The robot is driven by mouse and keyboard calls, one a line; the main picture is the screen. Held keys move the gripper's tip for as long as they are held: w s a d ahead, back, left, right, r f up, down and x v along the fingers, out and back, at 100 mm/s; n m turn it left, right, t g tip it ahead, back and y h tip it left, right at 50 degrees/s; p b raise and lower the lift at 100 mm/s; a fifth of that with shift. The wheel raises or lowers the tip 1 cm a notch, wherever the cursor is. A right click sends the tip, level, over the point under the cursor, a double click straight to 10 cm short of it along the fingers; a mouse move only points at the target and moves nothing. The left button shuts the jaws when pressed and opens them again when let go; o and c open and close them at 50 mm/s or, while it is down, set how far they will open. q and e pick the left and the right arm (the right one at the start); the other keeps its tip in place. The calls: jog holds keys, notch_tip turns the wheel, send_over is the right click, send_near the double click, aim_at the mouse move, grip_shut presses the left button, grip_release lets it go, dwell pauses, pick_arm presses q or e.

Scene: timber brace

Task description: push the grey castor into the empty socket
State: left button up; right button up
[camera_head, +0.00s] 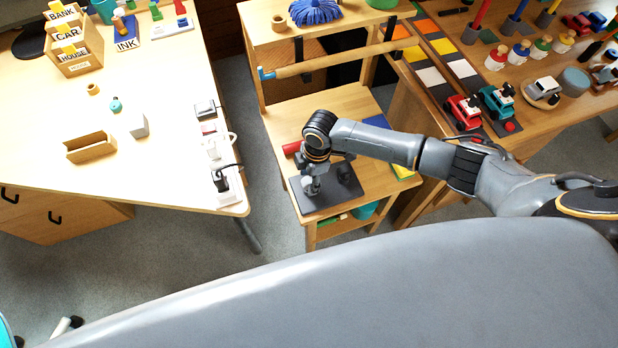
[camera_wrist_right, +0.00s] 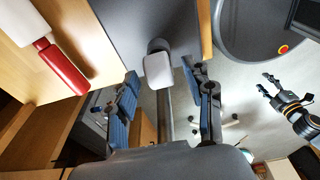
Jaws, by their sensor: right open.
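A dark grey board (camera_head: 326,204) lies on the small wooden stand, and its surface also shows in the wrist view (camera_wrist_right: 130,22). In the wrist view a light grey, rounded block (camera_wrist_right: 158,71) with a dark round part behind it stands at the board's edge; it looks like the castor. My right gripper (camera_wrist_right: 165,88) is open, with a finger on either side of the block and apart from it. In the head view my right gripper (camera_head: 312,188) is over the board's left part and hides some of it. I cannot make out the empty socket. My left gripper (camera_wrist_right: 266,85) shows open and empty at the wrist view's right.
A wooden rail (camera_head: 330,64) crosses the stand behind my arm. A white table (camera_head: 165,105) stands left; a bench with toys (camera_head: 540,118) stands right.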

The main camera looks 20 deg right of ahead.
notch_tip(320, 180, up, 11)
jog(key=d, duration=0.1)
jog(key=shift+d+r, duration=0.15)
jog(key=shift+d, duration=0.05)
dwell(0.4)
jog(key=s+a+m+t+y, duration=0.2)
jog(key=s+a+m, duration=0.4)
jog(key=s+a, duration=0.25)
jog(key=s+d+r+m+t+h, duration=0.2)
jog(key=s+d+m+h, duration=0.1)
jog(key=s+d+m, duration=0.9)
notch_tip(320, 180, down, 27)
jog(key=d+n+g, duration=0.2)
jog(key=s+d+f+g, duration=0.1)
jog(key=s+d+f, duration=0.2)
jog(key=s+f, duration=1.2)
jog(key=shift+s, duration=1)
